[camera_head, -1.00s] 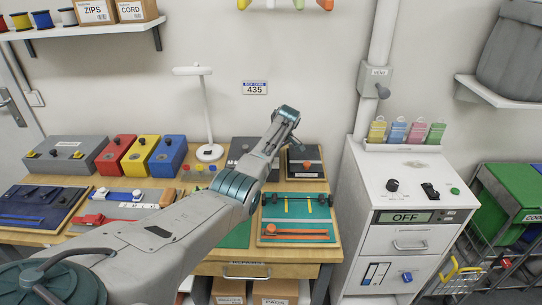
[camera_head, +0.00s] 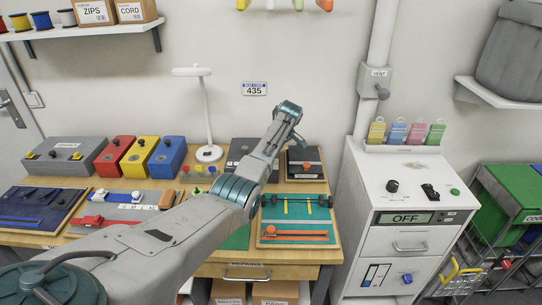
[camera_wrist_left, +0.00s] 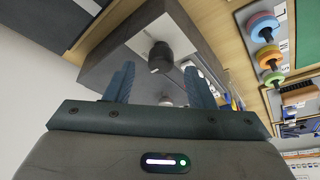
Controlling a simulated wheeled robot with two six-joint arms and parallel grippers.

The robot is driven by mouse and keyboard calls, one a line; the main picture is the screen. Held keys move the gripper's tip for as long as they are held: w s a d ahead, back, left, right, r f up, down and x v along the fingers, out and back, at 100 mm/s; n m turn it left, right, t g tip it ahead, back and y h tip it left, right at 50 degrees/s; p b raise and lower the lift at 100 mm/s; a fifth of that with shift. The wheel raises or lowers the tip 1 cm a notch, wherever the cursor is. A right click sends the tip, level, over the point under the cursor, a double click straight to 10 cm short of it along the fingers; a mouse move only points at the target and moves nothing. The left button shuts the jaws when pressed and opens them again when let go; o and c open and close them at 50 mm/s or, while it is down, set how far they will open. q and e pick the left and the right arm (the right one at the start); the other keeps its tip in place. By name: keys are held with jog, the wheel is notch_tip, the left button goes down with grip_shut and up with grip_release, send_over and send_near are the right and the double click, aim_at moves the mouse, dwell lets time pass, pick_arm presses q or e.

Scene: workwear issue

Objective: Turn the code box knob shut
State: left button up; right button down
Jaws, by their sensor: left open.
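A dark grey box (camera_head: 240,146), likely the code box, stands at the back of the workbench, partly hidden behind my left arm in the head view. In the left wrist view a grey box (camera_wrist_left: 118,52) with a round black knob (camera_wrist_left: 160,57) fills the upper middle. A smaller grey knob or stud shows below the black one. My left gripper (camera_wrist_left: 160,86) is open, its two blue fingers on either side of the knob's line, with nothing visible between them. In the head view the fingers are mostly hidden by the wrist (camera_head: 297,138). My right gripper is out of view.
A dark box with an orange knob (camera_head: 306,166) stands to the right. A desk lamp (camera_head: 208,153) and red, yellow and blue boxes (camera_head: 167,157) stand to the left. A white cabinet (camera_head: 400,165) is beyond the bench's right end. A wall sign reads 435 (camera_head: 254,89).

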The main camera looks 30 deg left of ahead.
pick_arm(q)
jog(key=b+v, duration=0.2)
jog(key=v, duration=0.6)
jog(key=shift+d+r, duration=0.15)
jog(key=shift+r, duration=0.1)
